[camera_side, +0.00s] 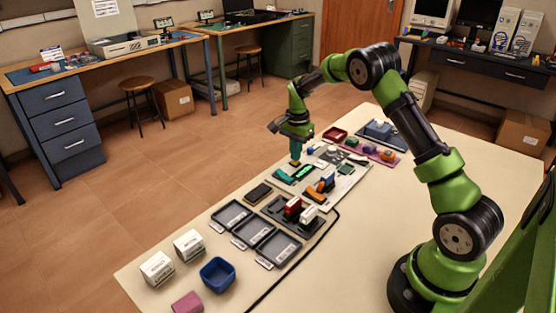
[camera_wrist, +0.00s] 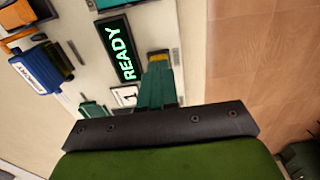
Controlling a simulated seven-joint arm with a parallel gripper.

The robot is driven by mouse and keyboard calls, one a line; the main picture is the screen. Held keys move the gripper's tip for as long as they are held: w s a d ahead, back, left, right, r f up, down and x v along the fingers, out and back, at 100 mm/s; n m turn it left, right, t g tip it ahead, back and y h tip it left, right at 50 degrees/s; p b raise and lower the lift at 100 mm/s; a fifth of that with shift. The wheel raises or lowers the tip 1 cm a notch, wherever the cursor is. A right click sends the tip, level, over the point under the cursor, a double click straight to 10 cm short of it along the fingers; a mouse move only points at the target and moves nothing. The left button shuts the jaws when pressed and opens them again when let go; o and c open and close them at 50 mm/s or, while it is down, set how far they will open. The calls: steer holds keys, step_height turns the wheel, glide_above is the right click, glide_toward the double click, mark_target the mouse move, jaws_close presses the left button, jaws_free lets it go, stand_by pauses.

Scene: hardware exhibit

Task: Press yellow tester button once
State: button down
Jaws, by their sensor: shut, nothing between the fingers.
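A tester with a dark display (camera_side: 304,172) lit with green text stands below my gripper in the side view. In the wrist view the display (camera_wrist: 120,48) reads READY, with a white "1" label (camera_wrist: 125,95) beside it. My gripper (camera_side: 296,162) points down over the tester. Its teal fingers are together with nothing between them, and they show in the wrist view (camera_wrist: 158,62). A small yellow patch shows at the fingertips; I cannot tell whether it is the button or part of the fingers. Contact with the tester cannot be made out.
Black trays (camera_side: 231,215), white boxes (camera_side: 189,245) and a blue bin (camera_side: 217,274) lie nearer on the table. A black cable (camera_side: 295,262) runs along it.

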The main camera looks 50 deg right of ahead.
steer(key=shift+f, duration=0.5)
steer(key=shift+r, duration=3.55)
